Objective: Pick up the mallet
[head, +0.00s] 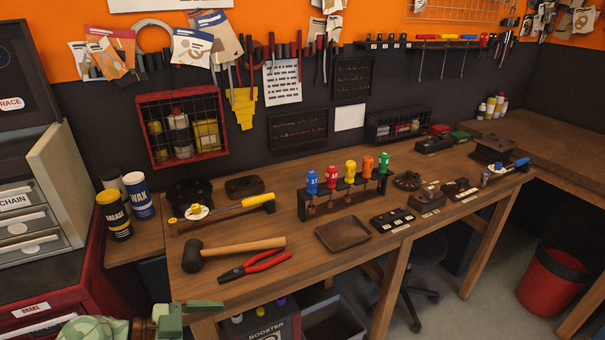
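The mallet (232,251) lies on the wooden workbench (300,262) near its left front corner. Its black head is at the left and its light wooden handle points right. My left gripper (198,308) shows at the bottom left, in front of the bench's front edge and nearer to me than the mallet. It is apart from the mallet, and nothing shows held in it. It is cut off and seen side-on, so its opening is unclear. My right gripper is not in view.
Red-handled pliers (256,266) lie just in front of the mallet handle. A yellow-handled tool (228,207) lies behind it, and a brown tray (343,234) is to the right. A grease can (114,215) stands left. A red cabinet (95,290) borders the bench's left end.

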